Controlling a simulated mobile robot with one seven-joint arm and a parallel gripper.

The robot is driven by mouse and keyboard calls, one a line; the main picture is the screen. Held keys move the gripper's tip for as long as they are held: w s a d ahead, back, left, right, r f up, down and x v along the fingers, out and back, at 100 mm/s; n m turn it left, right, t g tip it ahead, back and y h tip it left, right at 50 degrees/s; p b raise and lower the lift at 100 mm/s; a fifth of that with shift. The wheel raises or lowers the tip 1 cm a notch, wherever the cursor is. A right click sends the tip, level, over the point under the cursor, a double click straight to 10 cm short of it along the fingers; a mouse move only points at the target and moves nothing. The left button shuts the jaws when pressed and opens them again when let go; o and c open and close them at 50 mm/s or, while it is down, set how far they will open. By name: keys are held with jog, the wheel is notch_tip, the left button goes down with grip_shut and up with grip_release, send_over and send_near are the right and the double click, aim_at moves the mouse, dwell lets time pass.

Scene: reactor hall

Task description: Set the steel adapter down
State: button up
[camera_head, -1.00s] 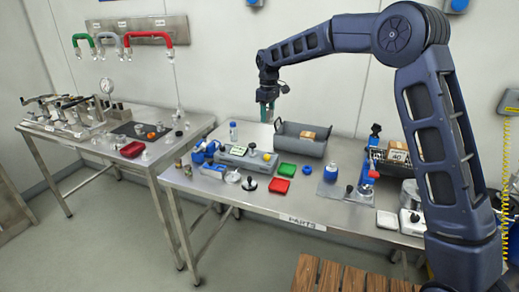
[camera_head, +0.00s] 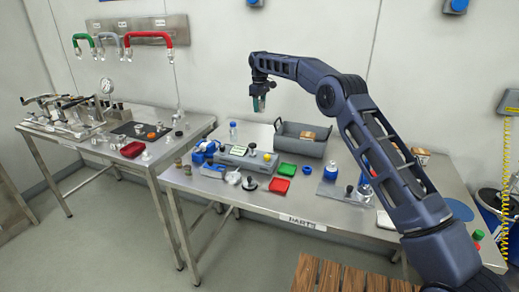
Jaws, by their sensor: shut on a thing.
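My gripper (camera_head: 259,106) hangs pointing down above the back of the parts table (camera_head: 335,216), left of the grey bin. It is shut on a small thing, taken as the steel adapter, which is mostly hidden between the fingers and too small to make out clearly. The gripper is clear of the table and apart from everything on it.
A grey bin (camera_head: 288,144) with a cardboard box (camera_head: 307,135) stands at the back.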

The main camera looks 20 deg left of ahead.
aim_at(260, 147)
jog(key=shift+w+f, duration=0.2)
jog(key=shift+f, duration=0.35)
notch_tip(260, 147, down, 19)
jog(key=shift+f, duration=0.1)
dwell(0.4)
jog(key=o, duration=1.1)
jog(key=shift+f, duration=0.1)
notch_tip(260, 147, up, 12)
jog(key=shift+r, duration=0.2)
